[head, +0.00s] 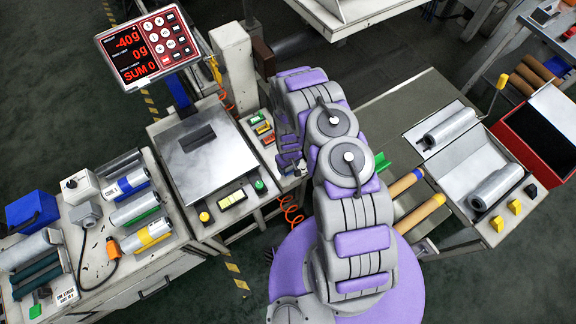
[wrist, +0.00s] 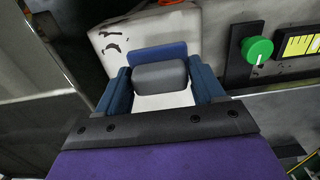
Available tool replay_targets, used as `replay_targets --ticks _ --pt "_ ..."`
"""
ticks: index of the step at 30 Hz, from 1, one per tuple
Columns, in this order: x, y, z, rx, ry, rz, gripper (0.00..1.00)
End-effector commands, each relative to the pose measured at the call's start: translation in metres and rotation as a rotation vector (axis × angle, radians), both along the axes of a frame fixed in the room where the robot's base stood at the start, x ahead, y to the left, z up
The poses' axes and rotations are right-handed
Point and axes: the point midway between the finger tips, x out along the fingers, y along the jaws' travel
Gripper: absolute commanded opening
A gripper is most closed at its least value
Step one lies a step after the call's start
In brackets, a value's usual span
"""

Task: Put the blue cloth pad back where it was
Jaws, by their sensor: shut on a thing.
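In the wrist view, my gripper (wrist: 163,85) has its two blue fingers on either side of a grey rounded block, with the flat blue cloth pad (wrist: 157,52) showing just beyond it. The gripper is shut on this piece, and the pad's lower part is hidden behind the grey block. A pale worn surface lies behind the pad; I cannot tell whether the pad touches it. In the head view my gripper (head: 290,160) is at the small control panel right of the scale. The pad cannot be made out there.
A steel-topped scale (head: 205,160) stands left of the gripper, with a red display (head: 148,45) behind it. A green knob (wrist: 257,49) is close on the right in the wrist view. Film rolls (head: 148,235) crowd the left bench. A pale post (head: 235,65) stands behind.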

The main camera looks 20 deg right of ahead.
Motion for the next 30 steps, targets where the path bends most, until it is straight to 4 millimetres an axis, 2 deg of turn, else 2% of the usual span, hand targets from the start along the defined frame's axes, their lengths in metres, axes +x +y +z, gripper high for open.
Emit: replay_targets --ticks 1,4,12,19,29,30 --pt "0.007 -0.002 -0.005 -0.001 -0.006 -0.001 0.35" --pt "0.018 -0.003 -0.004 0.001 -0.002 -0.001 0.35" --pt "0.033 -0.006 -0.006 -0.001 -0.001 -0.001 0.35" --pt "0.032 -0.005 -0.038 0.0 0.0 -0.001 0.35" --pt "0.032 -0.006 -0.04 -0.001 0.001 -0.001 0.35" --pt "0.032 -0.006 -0.039 -0.001 0.001 -0.001 0.72"
